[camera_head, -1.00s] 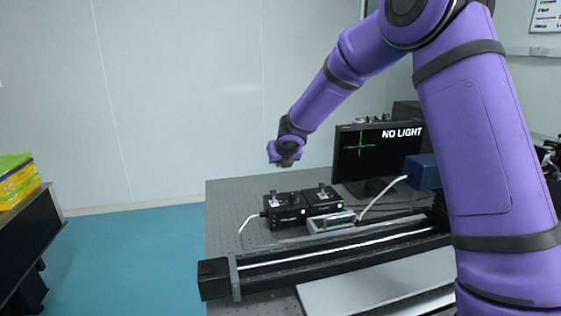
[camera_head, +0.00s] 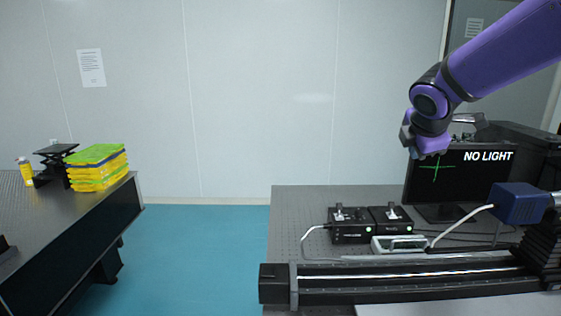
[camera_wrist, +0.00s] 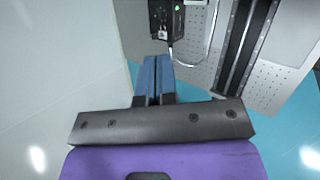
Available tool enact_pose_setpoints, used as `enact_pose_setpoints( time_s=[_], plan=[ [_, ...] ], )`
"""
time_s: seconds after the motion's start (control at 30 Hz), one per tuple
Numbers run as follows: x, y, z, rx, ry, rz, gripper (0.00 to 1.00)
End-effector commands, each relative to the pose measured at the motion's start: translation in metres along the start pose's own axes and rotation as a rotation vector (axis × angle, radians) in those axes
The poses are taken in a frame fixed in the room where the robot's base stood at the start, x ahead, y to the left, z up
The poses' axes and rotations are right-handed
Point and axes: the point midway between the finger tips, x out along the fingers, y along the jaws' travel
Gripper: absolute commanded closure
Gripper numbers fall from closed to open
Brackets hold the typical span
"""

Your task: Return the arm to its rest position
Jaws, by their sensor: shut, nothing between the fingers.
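My purple arm reaches in from the upper right in the head view. My gripper (camera_head: 425,150) hangs in the air in front of the monitor's upper left part, above the optical table (camera_head: 300,205). In the wrist view my gripper (camera_wrist: 157,62) shows two blue fingers side by side and touching. It is shut and holds nothing. The fingers point towards the black controller box (camera_wrist: 168,20) with a green light, well apart from it.
A monitor (camera_head: 450,185) reads NO LIGHT. Two black boxes (camera_head: 350,232), a small grey device (camera_head: 398,244), a blue block (camera_head: 520,203) and a long rail (camera_head: 400,282) occupy the right table. A left table (camera_head: 100,210) holds yellow-green stacks (camera_head: 97,170). Blue floor (camera_head: 200,250) between is clear.

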Motion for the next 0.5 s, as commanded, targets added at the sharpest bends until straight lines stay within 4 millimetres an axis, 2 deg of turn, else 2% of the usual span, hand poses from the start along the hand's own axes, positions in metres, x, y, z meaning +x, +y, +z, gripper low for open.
enact_pose_setpoints(
  time_s=[0.03, 0.2, 0.5],
  plan=[
    [-0.017, -0.012, 0.006, 0.1, -0.003, -0.008, 1.0],
    [-0.061, -0.058, 0.021, 0.469, -0.004, -0.063, 1.0],
    [-0.126, -0.146, 0.026, 1.102, 0.019, -0.183, 1.0]
  ],
)
